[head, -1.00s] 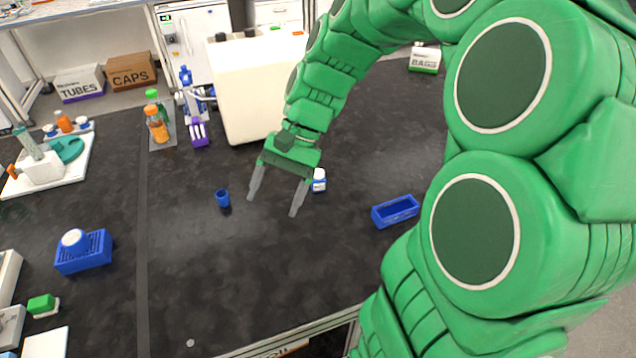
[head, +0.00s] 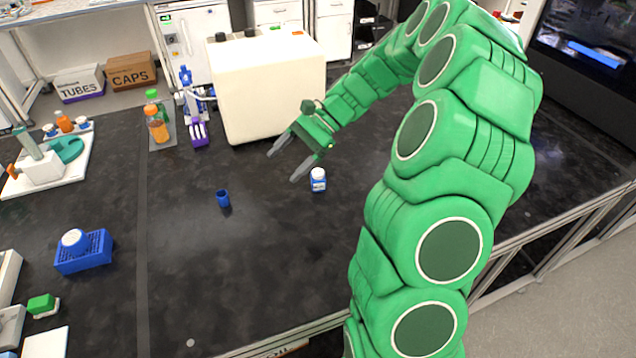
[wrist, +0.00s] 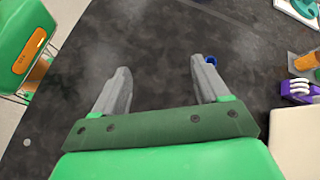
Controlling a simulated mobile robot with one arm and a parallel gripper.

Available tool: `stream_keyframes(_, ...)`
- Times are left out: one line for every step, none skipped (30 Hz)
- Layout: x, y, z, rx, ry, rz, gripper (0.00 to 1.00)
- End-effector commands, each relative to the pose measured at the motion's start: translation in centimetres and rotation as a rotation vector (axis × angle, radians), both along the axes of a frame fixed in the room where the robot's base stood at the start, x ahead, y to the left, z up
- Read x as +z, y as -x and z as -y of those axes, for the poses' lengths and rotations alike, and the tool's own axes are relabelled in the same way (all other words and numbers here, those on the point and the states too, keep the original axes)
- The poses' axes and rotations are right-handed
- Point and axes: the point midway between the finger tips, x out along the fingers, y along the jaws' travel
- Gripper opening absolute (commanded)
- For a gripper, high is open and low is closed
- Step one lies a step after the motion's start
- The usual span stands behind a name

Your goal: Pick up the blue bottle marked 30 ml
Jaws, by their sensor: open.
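A small bottle (head: 318,180) with a white cap and a blue and white body stands upright on the dark bench in the head view. Its marking is too small to read. A small plain blue cup-like thing (head: 222,198) stands to its left. My gripper (head: 284,166) is open and empty, above the bench, to the left of the bottle and apart from it in the picture. In the wrist view my gripper (wrist: 160,66) shows spread fingers with bare bench between them. A blue thing (wrist: 212,61) shows beside the right fingertip, partly hidden; the white-capped bottle does not show there.
A large cream container (head: 270,85) stands just behind my gripper. A blue rack (head: 83,252) with a white round item sits at the left. An orange bottle (head: 157,127) and a purple-and-blue stand (head: 197,134) are at the back. The bench's front middle is clear.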

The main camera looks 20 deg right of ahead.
Motion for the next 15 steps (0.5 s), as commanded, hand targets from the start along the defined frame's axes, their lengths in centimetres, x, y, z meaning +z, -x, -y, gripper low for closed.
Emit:
stream_keyframes(-0.7, -0.6, 0.6, -0.024, -0.013, -0.016, 0.74)
stream_keyframes(-1.0, -0.9, 1.0, -0.039, -0.021, -0.027, 0.74)
stream_keyframes(-1.4, -1.4, 1.5, -0.059, -0.030, -0.039, 0.74)
stream_keyframes(-1.7, -1.7, 1.8, -0.075, -0.038, -0.047, 0.74)
stream_keyframes(-1.9, -2.1, 2.2, -0.090, -0.046, -0.055, 0.74)
stream_keyframes(-2.3, -2.5, 2.8, -0.110, -0.054, -0.066, 0.74)
stream_keyframes(-2.7, -2.9, 3.2, -0.125, -0.060, -0.074, 0.74)
stream_keyframes(-3.0, -3.2, 3.6, -0.140, -0.067, -0.083, 0.74)
stream_keyframes(-3.5, -3.6, 4.2, -0.160, -0.075, -0.096, 0.74)
stream_keyframes(-3.9, -3.8, 4.6, -0.175, -0.083, -0.105, 0.74)
stream_keyframes(-4.2, -4.1, 5.0, -0.190, -0.090, -0.114, 0.74)
stream_keyframes(-4.7, -4.5, 5.6, -0.212, -0.099, -0.125, 0.74)
stream_keyframes(-5.1, -4.7, 6.1, -0.227, -0.105, -0.134, 0.74)
stream_keyframes(-5.5, -5.0, 6.5, -0.242, -0.111, -0.143, 0.74)
stream_keyframes(-6.0, -5.3, 7.1, -0.262, -0.120, -0.156, 0.74)
